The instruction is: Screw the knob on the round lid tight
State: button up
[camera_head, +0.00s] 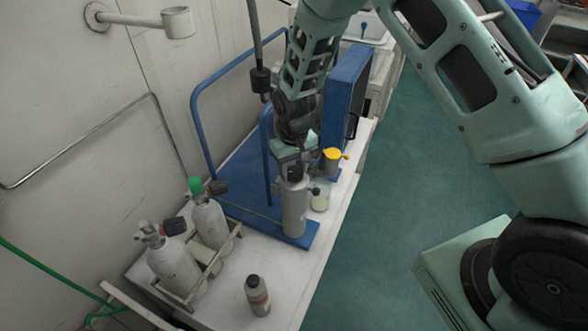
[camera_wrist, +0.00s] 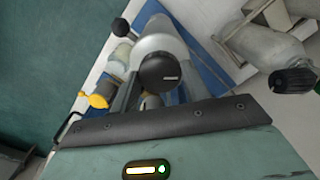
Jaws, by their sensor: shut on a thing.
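The black knob (camera_wrist: 158,71) with a pale mark on its face sits on the round lid (camera_wrist: 158,44) of an upright grey cylinder, which shows in the head view (camera_head: 294,208). My gripper (camera_head: 293,168) is directly above the cylinder, pointing down. In the wrist view my gripper (camera_wrist: 160,80) has one finger on each side of the knob and is shut on it. In the head view the knob and lid are mostly hidden by my gripper. I cannot tell how tight the knob is.
A yellow-topped item (camera_head: 332,155) and a small jar (camera_head: 320,198) stand close right of the cylinder. Two grey bottles (camera_head: 172,262) with valves are in a rack at left. A small bottle (camera_head: 257,294) stands in front. A blue frame (camera_head: 230,75) rises behind.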

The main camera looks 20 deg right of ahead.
aim_at(294, 171)
jog(key=m, duration=0.4)
jog(key=shift+m, duration=2.2)
jog(key=o, duration=1)
notch_tip(294, 171, up, 18)
jog(key=b, duration=0.1)
jog(key=shift+f, duration=0.25)
